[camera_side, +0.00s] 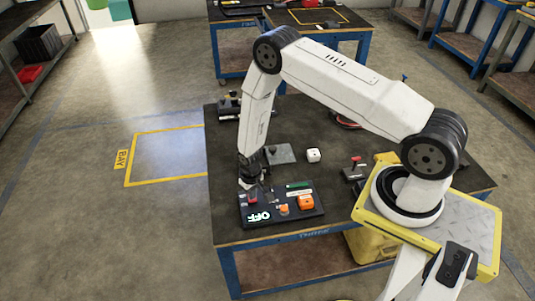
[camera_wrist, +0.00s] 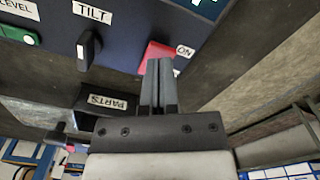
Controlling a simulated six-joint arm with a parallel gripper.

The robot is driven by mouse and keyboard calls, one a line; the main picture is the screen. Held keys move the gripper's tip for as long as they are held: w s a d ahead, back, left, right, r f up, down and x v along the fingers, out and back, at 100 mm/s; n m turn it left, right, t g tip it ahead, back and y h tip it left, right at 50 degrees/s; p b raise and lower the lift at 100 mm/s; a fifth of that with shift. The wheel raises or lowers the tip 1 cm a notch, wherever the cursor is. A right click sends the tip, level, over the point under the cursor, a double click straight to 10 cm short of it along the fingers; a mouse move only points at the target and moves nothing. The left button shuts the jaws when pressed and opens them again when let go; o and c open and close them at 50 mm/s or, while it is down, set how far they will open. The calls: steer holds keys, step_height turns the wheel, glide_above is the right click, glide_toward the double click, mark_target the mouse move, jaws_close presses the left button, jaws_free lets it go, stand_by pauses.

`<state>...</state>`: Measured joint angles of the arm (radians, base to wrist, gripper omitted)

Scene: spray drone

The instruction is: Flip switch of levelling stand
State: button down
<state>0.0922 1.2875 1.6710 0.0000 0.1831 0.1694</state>
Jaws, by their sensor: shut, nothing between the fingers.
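The levelling stand (camera_side: 306,215) is a dark, low box near the front left of the table, with a lit "OFF" readout facing the side camera. Its red switch (camera_side: 252,199) is at the left of its top. In the wrist view the stand's dark panel (camera_wrist: 121,42) fills the top, and the red switch (camera_wrist: 156,52) sits beside an "ON" label. My gripper (camera_wrist: 160,64) is shut and empty. Its fingertips overlap the lower part of the red switch in the picture; I cannot tell whether they touch it. In the side view my gripper (camera_side: 248,184) points down beside the switch.
Orange parts (camera_side: 306,202) are on the stand's right.

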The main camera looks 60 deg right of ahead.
steer(key=shift+f, duration=0.6)
stand_by(0.6)
steer(key=shift+r, duration=3.5)
step_height(320, 180, up, 17)
steer(key=s+a+n+t, duration=0.1)
steer(key=s+a+n, duration=0.1)
steer(key=s, duration=0.1)
steer(key=s+a+r+n+t, duration=0.1)
steer(key=s+r, duration=0.8)
steer(key=shift+a+r+t, duration=0.2)
steer(key=shift+a+t, duration=0.1)
steer(key=shift+a, duration=0.05)
